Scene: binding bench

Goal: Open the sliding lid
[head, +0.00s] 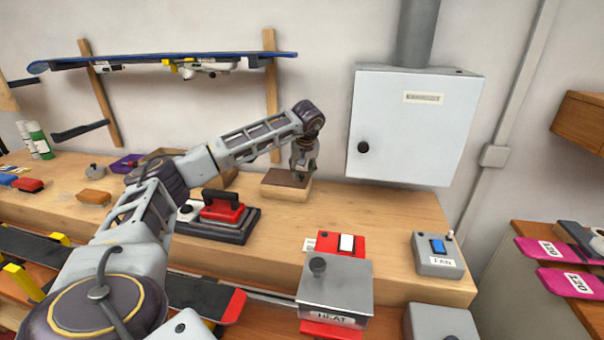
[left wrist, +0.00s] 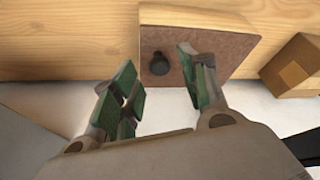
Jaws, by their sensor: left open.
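A small wooden box with a brown sliding lid (head: 285,178) sits on the bench near the wall in the head view; its light wooden side (head: 268,189) faces me. In the left wrist view the brown lid (left wrist: 215,45) carries a dark round knob (left wrist: 158,63). The lid appears to cover the box. My left gripper (head: 303,168) points down over the right part of the lid. In the left wrist view its green-padded fingers (left wrist: 157,66) are spread, one on each side of the knob, with visible gaps. My right gripper is not in view.
A grey exhaust cabinet (head: 412,125) hangs on the wall at right. A heater box (head: 335,287) and a switch box (head: 438,256) are nearer. The bench right of the lidded box is clear.

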